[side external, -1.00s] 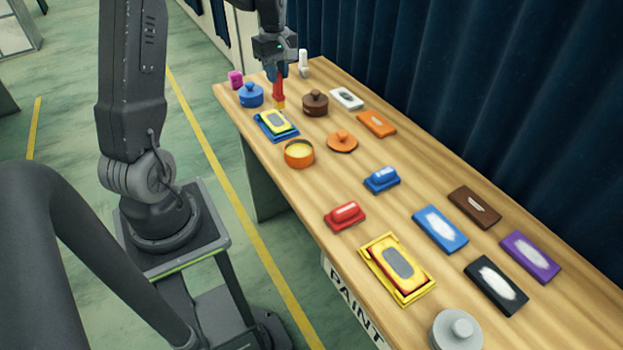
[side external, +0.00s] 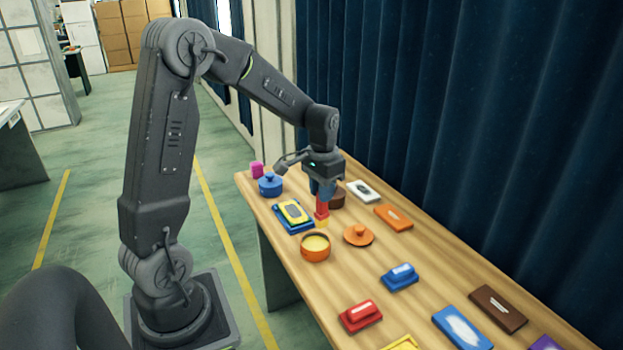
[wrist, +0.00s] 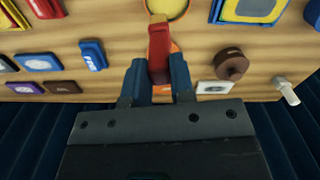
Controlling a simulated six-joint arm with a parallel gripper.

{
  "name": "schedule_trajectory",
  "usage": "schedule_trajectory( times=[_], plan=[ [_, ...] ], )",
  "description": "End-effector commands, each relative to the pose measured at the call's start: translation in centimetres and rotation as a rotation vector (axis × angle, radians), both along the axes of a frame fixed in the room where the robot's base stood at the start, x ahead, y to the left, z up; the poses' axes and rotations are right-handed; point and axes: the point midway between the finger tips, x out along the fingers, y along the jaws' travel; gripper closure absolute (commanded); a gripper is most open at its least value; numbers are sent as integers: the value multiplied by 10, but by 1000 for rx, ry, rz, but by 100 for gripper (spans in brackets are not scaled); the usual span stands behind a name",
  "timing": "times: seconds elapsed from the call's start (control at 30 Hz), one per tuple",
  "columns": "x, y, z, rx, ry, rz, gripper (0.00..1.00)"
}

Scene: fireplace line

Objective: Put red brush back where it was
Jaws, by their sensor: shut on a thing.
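The red brush (side external: 322,209) is held upright in my gripper (side external: 322,188), with its yellowish bristle end pointing down. It hangs close to the open orange pot (side external: 315,250) of yellow paint, on the pot's far side. In the wrist view the red brush (wrist: 159,42) sits between the two blue fingers of my gripper (wrist: 160,70), and its tip reaches toward the yellow paint (wrist: 168,8). Whether the tip touches anything is hard to tell.
The orange lid (side external: 359,235) lies right of the pot. A blue tray with a yellow block (side external: 293,212), a blue lidded pot (side external: 270,185) and a brown lidded pot (side external: 337,199) stand close by. Red (side external: 360,315) and blue (side external: 400,277) blocks lie nearer, with wood clear between.

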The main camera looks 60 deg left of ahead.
Motion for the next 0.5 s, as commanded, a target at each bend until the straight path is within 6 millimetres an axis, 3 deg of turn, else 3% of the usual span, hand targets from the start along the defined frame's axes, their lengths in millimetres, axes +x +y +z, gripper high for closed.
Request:
schedule_trajectory(
  times=[0.2, 0.5],
  plan=[
    [-7, -43, -3, 0, 0, -535, 100],
    [-22, -89, -7, 0, -1, -1200, 100]
  ],
)
